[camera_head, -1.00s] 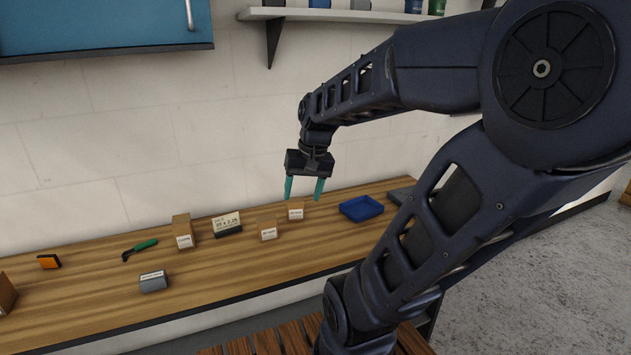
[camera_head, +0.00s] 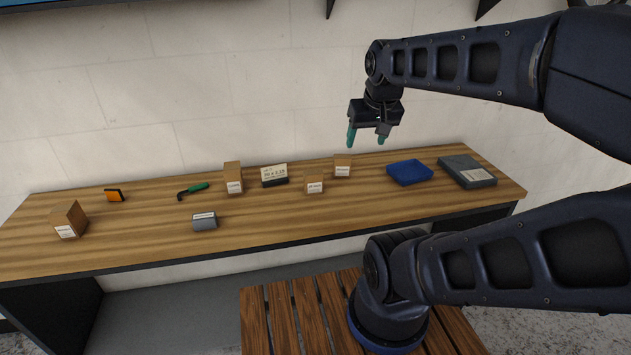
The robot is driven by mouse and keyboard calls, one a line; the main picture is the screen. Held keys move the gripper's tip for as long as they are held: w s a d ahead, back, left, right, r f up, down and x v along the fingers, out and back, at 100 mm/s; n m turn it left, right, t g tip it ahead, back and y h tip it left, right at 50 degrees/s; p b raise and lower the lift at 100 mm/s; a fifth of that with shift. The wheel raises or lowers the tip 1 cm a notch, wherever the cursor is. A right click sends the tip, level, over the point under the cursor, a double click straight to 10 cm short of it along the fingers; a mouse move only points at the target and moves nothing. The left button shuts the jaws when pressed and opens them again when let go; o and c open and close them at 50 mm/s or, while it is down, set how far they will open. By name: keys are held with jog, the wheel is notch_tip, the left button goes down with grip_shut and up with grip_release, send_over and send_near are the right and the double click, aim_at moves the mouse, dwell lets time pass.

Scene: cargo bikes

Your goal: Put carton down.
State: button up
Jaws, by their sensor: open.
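Several brown cartons with white labels stand on the wooden workbench (camera_head: 130,238). One carton (camera_head: 343,166) is at the back, below and slightly left of my gripper. A second carton (camera_head: 315,183) stands in front and to its left. A taller carton (camera_head: 233,177) stands farther left, and another carton (camera_head: 69,219) is near the bench's left end. I cannot tell which one the task means. My gripper (camera_head: 367,142) is open and empty, with teal fingers pointing down, in the air above the bench and apart from the cartons.
A blue tray (camera_head: 409,173) and a grey case (camera_head: 467,171) lie at the right. A labelled box (camera_head: 275,175), a grey box (camera_head: 204,221), a green-handled tool (camera_head: 194,189) and an orange item (camera_head: 115,195) are at the left. The bench's front strip is clear.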

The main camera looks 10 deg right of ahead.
jog(key=w+a+f+m+g, duration=0.1)
jog(key=w+f+m+g, duration=0.1)
jog(key=w+m, duration=0.4)
jog(key=m+g+h, duration=0.3)
jog(key=m+h, duration=0.1)
jog(key=m, duration=0.8)
send_near(315, 180)
jog(key=shift+w+f, duration=0.25)
jog(key=shift+w, duration=0.2)
jog(key=shift+w+f, duration=0.25)
jog(key=shift+w, duration=0.25)
jog(key=shift+x, duration=5.45)
jog(key=shift+w+d, duration=0.1)
jog(key=shift+d, duration=0.1)
jog(key=shift+c, duration=0.4)
jog(key=c, duration=1.2)
jog(key=shift+o, duration=0.2)
jog(key=shift+r+h, duration=0.1)
jog(key=shift+h, duration=0.2)
